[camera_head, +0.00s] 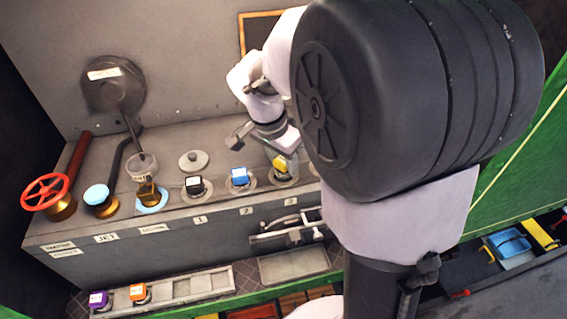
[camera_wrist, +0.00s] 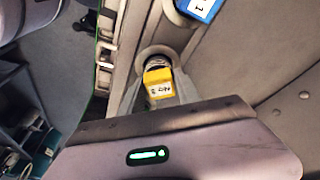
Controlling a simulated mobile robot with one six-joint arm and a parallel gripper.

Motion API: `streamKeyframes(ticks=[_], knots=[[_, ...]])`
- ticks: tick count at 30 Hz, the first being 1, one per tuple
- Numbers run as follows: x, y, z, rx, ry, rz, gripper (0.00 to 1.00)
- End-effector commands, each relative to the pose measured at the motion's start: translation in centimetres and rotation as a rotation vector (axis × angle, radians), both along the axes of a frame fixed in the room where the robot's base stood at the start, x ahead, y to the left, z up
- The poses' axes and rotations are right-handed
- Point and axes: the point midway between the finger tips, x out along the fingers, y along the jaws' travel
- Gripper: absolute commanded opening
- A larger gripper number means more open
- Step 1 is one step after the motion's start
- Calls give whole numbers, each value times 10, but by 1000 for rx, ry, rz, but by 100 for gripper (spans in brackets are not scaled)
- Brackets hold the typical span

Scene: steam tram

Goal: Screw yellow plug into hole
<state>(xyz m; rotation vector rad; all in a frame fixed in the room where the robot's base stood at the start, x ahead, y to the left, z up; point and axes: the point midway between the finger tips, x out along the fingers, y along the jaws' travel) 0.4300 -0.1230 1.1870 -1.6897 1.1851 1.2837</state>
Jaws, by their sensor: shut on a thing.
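The yellow plug (camera_head: 280,164) is at the ring-shaped seat (camera_head: 284,180) above the label 3 on the grey console. In the wrist view the yellow plug (camera_wrist: 158,82) shows a pale label with dark marks, over a round collar (camera_wrist: 156,55). My gripper (camera_head: 277,156) reaches down to it from above and is shut on it, with the grey fingers on either side in the wrist view. I cannot tell how deep the plug sits, as the hole is hidden beneath it.
A blue plug (camera_head: 239,177) and a black plug (camera_head: 194,184) stand to the left on the console. A loose lid (camera_head: 194,160), a red handwheel (camera_head: 46,191) and a tilted pan (camera_head: 112,88) are further left. Purple (camera_head: 98,299) and orange (camera_head: 138,292) plugs sit on a lower ledge.

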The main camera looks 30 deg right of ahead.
Motion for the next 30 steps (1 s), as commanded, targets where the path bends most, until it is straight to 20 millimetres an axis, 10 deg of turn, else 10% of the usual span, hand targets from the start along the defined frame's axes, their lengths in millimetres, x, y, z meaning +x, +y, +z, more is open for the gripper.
streamKeyframes(ticks=[8, 9, 12, 30], knots=[[0, 0, 1, -2, -1, -47, 0], [0, 0, 1, -2, -1, -46, 47], [0, 0, 1, -1, -1, -46, 65], [0, 0, 0, -1, 0, -44, 94]])
